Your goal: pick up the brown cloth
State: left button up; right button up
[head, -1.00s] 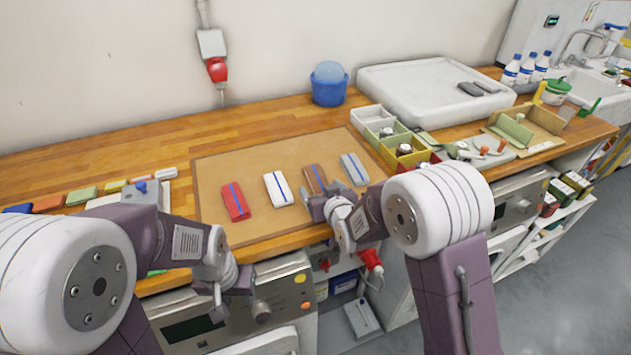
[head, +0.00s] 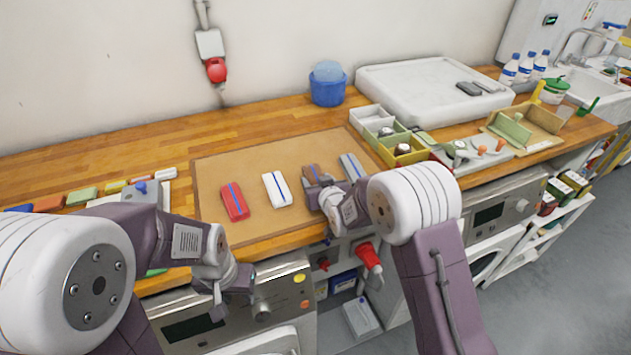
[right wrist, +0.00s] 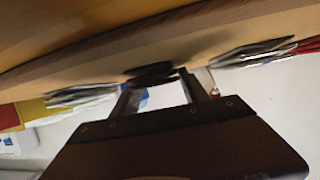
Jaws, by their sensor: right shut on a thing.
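The brown cloth (head: 311,170) is a small folded piece with a blue stripe, on the tan mat (head: 215,165) between the white cloth (head: 277,189) and the grey cloth (head: 353,167). My right gripper (head: 320,187) is at its near end and hides part of it. In the right wrist view, the brown cloth (right wrist: 150,74) looks dark between the fingers of the right gripper (right wrist: 157,88), which is shut on it. Whether it is clear of the mat I cannot tell. My left gripper (head: 222,298) hangs in front of the counter, empty; its opening is unclear.
A red cloth (head: 235,202) lies at the mat's left. Small open bins (head: 405,152) stand to the right of the mat, with a large white tray (head: 425,100) behind them. A blue bucket (head: 327,88) stands at the back. The mat's rear half is clear.

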aim_at(317, 181)
notch_tip(317, 181, up, 10)
jog(key=shift+p, duration=0.5)
